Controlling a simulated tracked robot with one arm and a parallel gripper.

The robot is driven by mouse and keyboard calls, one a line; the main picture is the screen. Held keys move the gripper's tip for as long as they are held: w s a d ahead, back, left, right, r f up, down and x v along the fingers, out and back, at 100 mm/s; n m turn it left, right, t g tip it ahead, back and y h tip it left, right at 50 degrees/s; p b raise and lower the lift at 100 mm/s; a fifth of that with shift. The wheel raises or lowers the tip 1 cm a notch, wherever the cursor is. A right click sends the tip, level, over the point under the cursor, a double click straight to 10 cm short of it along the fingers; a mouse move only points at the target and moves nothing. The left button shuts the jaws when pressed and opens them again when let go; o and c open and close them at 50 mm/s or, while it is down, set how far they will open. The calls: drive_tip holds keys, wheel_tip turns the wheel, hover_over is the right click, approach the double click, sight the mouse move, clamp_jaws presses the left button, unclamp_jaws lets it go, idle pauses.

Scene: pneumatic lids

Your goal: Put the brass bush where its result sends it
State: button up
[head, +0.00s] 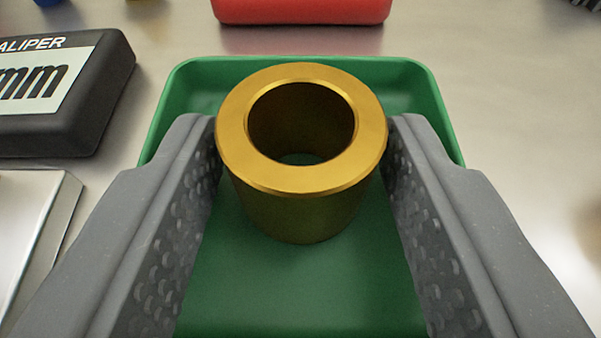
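The brass bush (300,215), a gold flanged cylinder with an open bore, stands upright in the middle of the head view. My gripper (302,150) has one grey, dimpled finger on each side of it, and both fingertips meet the bush at its flange. The bush is over the green tray (425,85), with green showing through the bore. I cannot tell whether its base touches the tray floor. A black caliper display (95,110) at the left shows "ALIPER" and "mm"; any number is outside the view.
A red tray or box (300,10) lies beyond the green tray at the top. A flat metal plate or block (35,215) lies at the left edge. Blue and yellow items are cut off at the top left. The steel surface (520,130) at the right is mostly clear.

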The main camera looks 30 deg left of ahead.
drive_tip(key=shift+r, duration=0.2)
drive_tip(key=p+v, duration=0.1)
drive_tip(key=v, duration=1.1)
drive_tip(key=shift+s+f+p, duration=0.1)
drive_tip(key=shift+p, duration=0.2)
